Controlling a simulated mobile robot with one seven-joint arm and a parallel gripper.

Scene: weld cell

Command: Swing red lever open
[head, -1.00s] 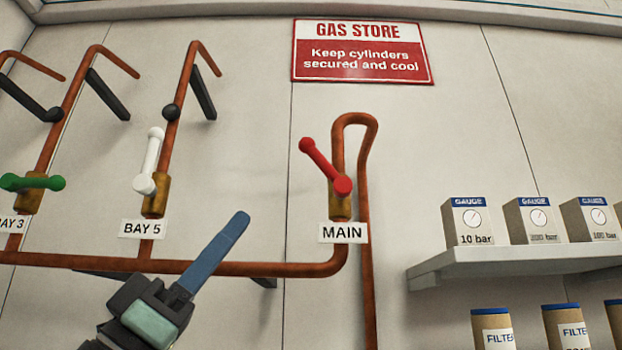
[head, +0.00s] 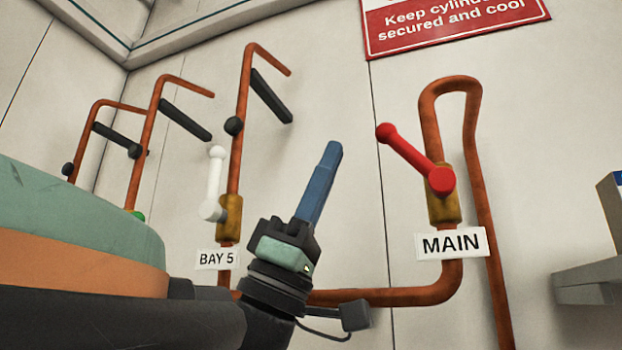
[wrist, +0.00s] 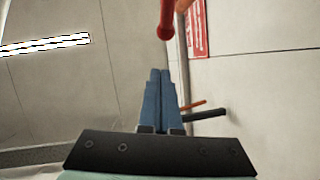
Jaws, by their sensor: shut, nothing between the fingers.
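The red lever (head: 408,151) is on a brass valve (head: 443,207) on the copper pipe above the MAIN label (head: 450,243). Its knob end points up and to the left from its red hub. My gripper (head: 332,150) is left of the red lever in the head view, with its blue fingers pointing up and shut together, holding nothing. A gap shows between the fingers and the lever. In the wrist view the shut fingers (wrist: 160,75) point up the picture, and the red lever's knob end (wrist: 166,30) shows just beyond their tips.
A white lever (head: 215,180) stands on the BAY 5 valve to the left of my gripper. Copper pipe (head: 390,297) runs low along the wall. A shelf (head: 588,283) juts out at the right. The wall between BAY 5 and MAIN is mostly clear.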

